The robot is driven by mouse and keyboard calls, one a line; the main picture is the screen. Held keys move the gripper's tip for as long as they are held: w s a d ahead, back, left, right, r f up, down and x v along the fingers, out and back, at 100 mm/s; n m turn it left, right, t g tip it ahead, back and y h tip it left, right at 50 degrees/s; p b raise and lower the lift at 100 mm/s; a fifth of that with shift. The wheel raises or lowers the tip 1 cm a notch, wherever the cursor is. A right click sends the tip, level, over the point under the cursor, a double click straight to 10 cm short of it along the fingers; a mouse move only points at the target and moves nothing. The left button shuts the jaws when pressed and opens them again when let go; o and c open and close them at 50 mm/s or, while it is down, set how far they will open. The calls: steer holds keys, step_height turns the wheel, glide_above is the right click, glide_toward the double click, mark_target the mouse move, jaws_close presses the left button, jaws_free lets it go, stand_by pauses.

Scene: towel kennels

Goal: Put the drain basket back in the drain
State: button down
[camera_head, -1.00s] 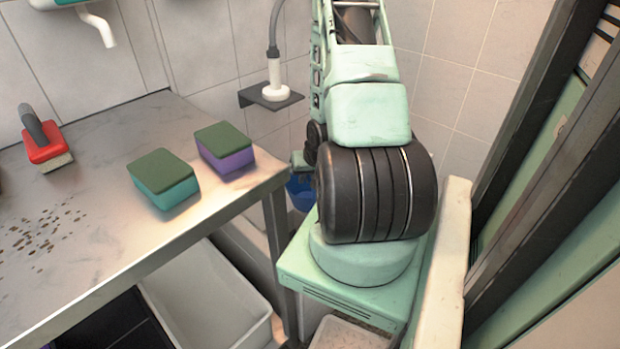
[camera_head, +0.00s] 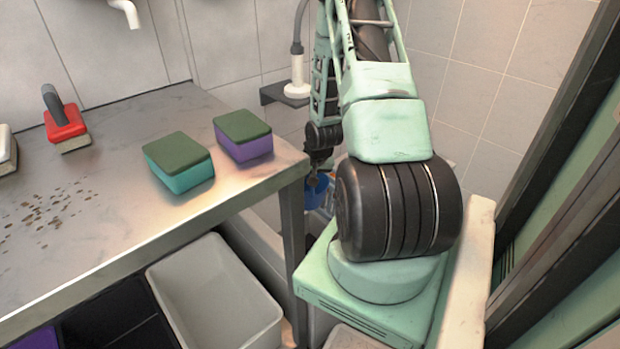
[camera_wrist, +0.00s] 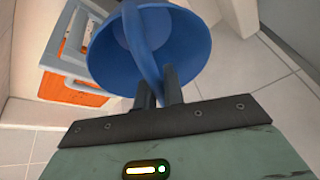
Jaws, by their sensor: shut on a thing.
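The blue drain basket (camera_wrist: 190,45) is a round bowl with a strap-like handle across it. In the wrist view my gripper (camera_wrist: 158,88) is shut on that handle, and the basket hangs beyond the fingertips above a tiled floor. In the head view only a small blue part of the basket (camera_head: 316,190) shows, just past the table corner and beside my arm. My gripper is mostly hidden there behind my arm. I cannot see the drain in either view.
A metal table (camera_head: 110,180) stands at left with a teal sponge (camera_head: 180,165), a purple sponge (camera_head: 243,137) and a red brush (camera_head: 65,125). A grey bin (camera_head: 215,295) sits below. An orange and grey crate (camera_wrist: 75,60) stands near the basket.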

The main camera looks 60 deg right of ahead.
step_height(320, 180, down, 28)
steer(key=b, duration=2)
steer(key=shift+r, duration=0.25)
steer(key=c, duration=0.9)
jaws_free()
steer(key=shift+c, duration=0.2)
steer(key=shift+r, duration=0.1)
step_height(320, 180, up, 16)
steer(key=p, duration=1.4)
